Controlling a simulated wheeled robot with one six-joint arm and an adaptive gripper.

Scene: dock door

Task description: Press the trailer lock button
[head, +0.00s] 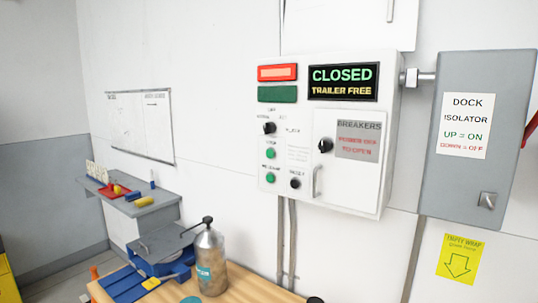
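A white control box (300,207) hangs on the wall. Its display (343,82) reads CLOSED and TRAILER FREE. On its left side are a black selector knob (269,128), an upper green button (271,153), a lower green button (270,178) and a small black control (295,184). Their labels are too small to read surely, so I cannot tell which is the trailer lock button. A red lamp panel (278,72) looks lit above a darker green one (277,94). My gripper is not in view.
A breaker door (348,195) with a black knob and handle is on the box's right. A grey dock isolator (465,190) stands farther right. Below, a wooden bench (245,285) holds a metal bottle (209,260) and a blue vise (165,258). A grey shelf (155,205) is at left.

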